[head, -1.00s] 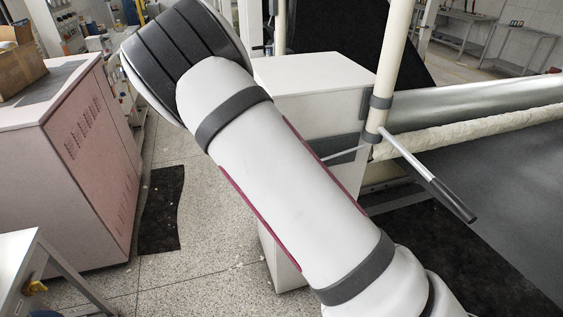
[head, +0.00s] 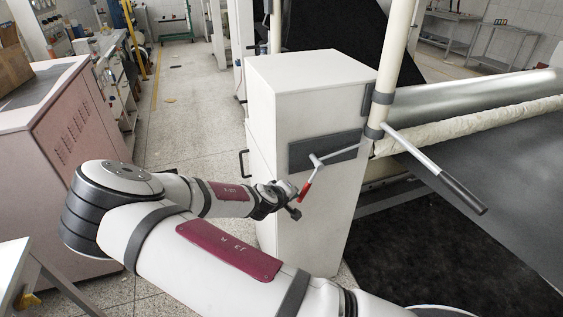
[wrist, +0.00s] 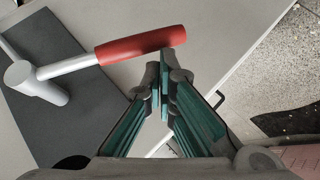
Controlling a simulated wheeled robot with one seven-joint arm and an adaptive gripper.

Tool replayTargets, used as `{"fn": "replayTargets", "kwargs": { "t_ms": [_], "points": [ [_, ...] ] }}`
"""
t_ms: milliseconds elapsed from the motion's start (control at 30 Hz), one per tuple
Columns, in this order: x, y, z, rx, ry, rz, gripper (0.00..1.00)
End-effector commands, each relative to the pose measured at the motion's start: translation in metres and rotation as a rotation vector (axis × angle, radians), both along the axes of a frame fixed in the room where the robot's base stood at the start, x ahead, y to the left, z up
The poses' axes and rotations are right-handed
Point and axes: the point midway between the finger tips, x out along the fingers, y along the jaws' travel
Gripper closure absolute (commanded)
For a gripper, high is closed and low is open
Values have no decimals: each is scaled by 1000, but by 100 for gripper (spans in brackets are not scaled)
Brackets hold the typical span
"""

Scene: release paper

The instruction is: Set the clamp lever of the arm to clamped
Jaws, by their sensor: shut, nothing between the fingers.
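A lever with a red grip (head: 305,189) sits on a dark grey plate (head: 299,156) on the front of the white cabinet. In the head view its grip hangs down and slightly left from a pale hub (head: 316,160). In the wrist view the red grip (wrist: 140,44) lies across the top, its right end close to my fingertips. My gripper (head: 294,213) is shut and empty, just below and left of the grip; it also shows in the wrist view (wrist: 168,57). Whether the fingers touch the grip cannot be told.
A second lever with a dark grip (head: 455,190) sticks out from the upright cream post (head: 395,60), right of the cabinet (head: 300,225). A cream roll (head: 480,120) and dark sheet lie at the right. A pink cabinet (head: 70,150) stands left. Floor between the cabinets is open.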

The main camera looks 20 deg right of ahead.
Motion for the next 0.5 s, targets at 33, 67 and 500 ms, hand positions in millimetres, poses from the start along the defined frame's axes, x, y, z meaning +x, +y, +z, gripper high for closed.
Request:
{"fn": "replayTargets", "kwargs": {
  "t_ms": [33, 67, 500],
  "points": [
    [1, -3, -6, -39, 3, 3, 100],
    [1, -5, -7, -57, 2, 4, 100],
    [0, -29, -21, -140, 1, -3, 100]
  ]
}}
